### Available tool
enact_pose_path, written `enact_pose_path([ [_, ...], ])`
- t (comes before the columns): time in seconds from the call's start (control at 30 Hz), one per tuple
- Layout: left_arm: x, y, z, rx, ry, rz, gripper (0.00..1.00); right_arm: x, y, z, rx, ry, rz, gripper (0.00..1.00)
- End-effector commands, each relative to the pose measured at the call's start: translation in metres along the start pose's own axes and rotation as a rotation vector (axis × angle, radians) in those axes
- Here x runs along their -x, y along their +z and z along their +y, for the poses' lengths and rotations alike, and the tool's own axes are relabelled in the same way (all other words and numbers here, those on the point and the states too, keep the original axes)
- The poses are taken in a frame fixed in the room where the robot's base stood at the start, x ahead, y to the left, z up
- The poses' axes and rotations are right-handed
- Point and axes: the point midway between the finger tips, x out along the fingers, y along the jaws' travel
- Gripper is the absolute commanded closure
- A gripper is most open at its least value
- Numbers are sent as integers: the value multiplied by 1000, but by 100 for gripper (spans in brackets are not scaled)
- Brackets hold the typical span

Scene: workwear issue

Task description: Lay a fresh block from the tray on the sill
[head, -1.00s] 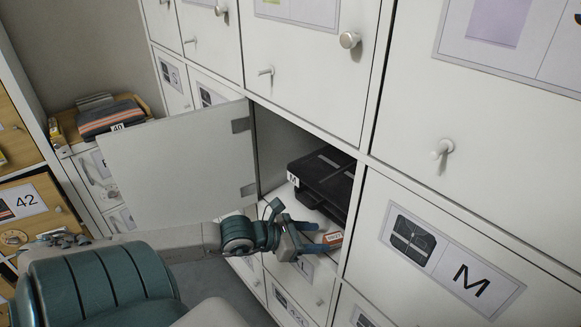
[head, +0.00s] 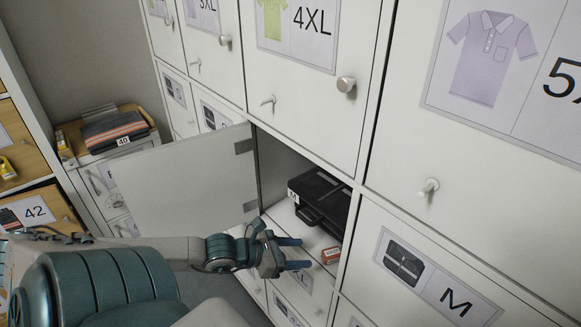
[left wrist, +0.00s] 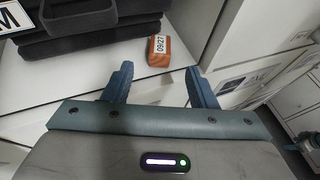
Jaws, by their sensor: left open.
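A small orange-brown block (head: 330,255) with a white label lies on the white floor of an open compartment, near its front edge, which may be the sill (head: 296,240). In the left wrist view the block (left wrist: 159,52) reads "09/27". My left gripper (head: 295,254) is open and empty in front of the compartment. In the left wrist view its fingertips (left wrist: 160,76) point at the block and stop short of it, with a gap between. No tray of blocks is recognisable.
Dark folded cases (head: 322,196) marked M fill the compartment behind the block. Its white door (head: 185,180) stands open on the left. Closed cabinet doors with knobs surround it. Folded striped clothing marked 40 (head: 115,130) lies on a unit at the far left.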

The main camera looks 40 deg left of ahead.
Motion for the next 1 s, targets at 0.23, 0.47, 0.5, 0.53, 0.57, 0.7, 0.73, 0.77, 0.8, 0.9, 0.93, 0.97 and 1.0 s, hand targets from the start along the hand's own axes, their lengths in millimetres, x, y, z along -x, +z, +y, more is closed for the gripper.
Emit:
enact_pose_path([
  [0.23,12,2,0,0,0,1,48,-4,35,1,-3,0,-11,34],
  [0.47,16,0,0,0,0,0,48,-6,49,1,-5,0,-11,34],
  [0.5,16,0,0,0,0,0,48,-6,50,1,-5,0,-11,34],
  [0.53,16,0,0,0,0,0,48,-6,50,1,-5,0,-11,34],
  [0.57,16,0,0,0,0,0,48,-6,50,1,-5,0,-11,34],
  [0.7,15,-2,1,8,4,0,48,-7,50,1,-5,0,-11,34],
  [0.73,15,-3,3,20,8,1,48,-7,50,1,-5,0,-11,34],
  [0.77,15,-6,6,38,16,1,48,-7,50,1,-4,0,-11,34],
  [0.8,14,-12,12,77,31,1,48,-7,50,1,-4,0,-11,34],
  [0.9,11,-37,36,238,95,-2,48,-7,50,1,-4,0,-11,34],
  [0.93,10,-48,44,304,121,-6,48,-7,50,1,-4,0,-11,34],
  [0.97,10,-59,54,377,149,-11,48,-7,50,1,-4,0,-11,34],
  [1.0,10,-77,66,478,190,-20,48,-7,50,1,-4,0,-10,34],
])
